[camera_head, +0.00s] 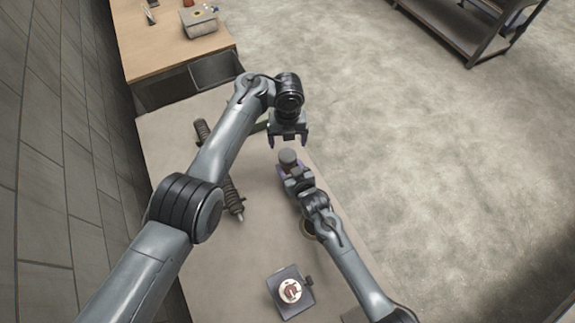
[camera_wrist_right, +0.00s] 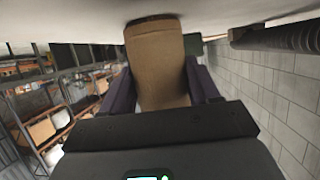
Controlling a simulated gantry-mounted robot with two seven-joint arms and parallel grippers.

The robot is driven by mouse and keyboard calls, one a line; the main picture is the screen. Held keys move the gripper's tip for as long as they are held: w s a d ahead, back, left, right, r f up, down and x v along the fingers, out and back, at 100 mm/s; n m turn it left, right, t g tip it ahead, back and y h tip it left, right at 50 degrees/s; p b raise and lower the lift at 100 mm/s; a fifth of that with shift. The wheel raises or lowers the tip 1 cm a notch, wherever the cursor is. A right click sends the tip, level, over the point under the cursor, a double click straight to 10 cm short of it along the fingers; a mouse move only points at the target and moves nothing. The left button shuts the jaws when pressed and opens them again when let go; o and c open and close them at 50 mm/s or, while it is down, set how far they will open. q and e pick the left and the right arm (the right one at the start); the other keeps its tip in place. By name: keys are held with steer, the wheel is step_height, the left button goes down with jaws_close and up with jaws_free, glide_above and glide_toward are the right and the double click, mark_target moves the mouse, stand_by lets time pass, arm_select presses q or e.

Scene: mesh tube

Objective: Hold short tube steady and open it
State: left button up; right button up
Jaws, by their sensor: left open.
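The short tube (camera_head: 288,158) stands on the table with its dark grey top showing, near the table's right edge. In the right wrist view it is a brown cylinder (camera_wrist_right: 158,65) between the two dark fingers, which lie against its sides. My right gripper (camera_head: 288,177) looks shut on it. My left gripper (camera_head: 288,138) is open and empty, pointing down, just beyond the short tube in the picture and apart from it. The tube's lower part is hidden in the head view by my right gripper.
A long dark ribbed tube (camera_head: 234,204) lies on the table (camera_head: 185,270), partly hidden under my left arm. A small dark square stand with a round light top (camera_head: 290,291) is at the front. A wooden desk (camera_head: 160,55) stands behind.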

mark_target(288, 155)
jaws_close()
arm_select(q)
steer(key=shift+a, duration=0.15)
steer(key=w+r+n+t, duration=0.1)
steer(key=w+r+n, duration=0.2)
steer(key=r, duration=0.1)
arm_select(e)
steer(key=shift+w, duration=0.1)
arm_select(q)
steer(key=shift+n+g, duration=0.5)
steer(key=shift+n, duration=0.3)
steer(key=s+f, duration=0.1)
steer(key=f, duration=0.1)
steer(key=s+f, duration=0.2)
steer(key=shift+f, duration=0.15)
step_height(288, 155, down, 6)
steer(key=shift+f, duration=0.85)
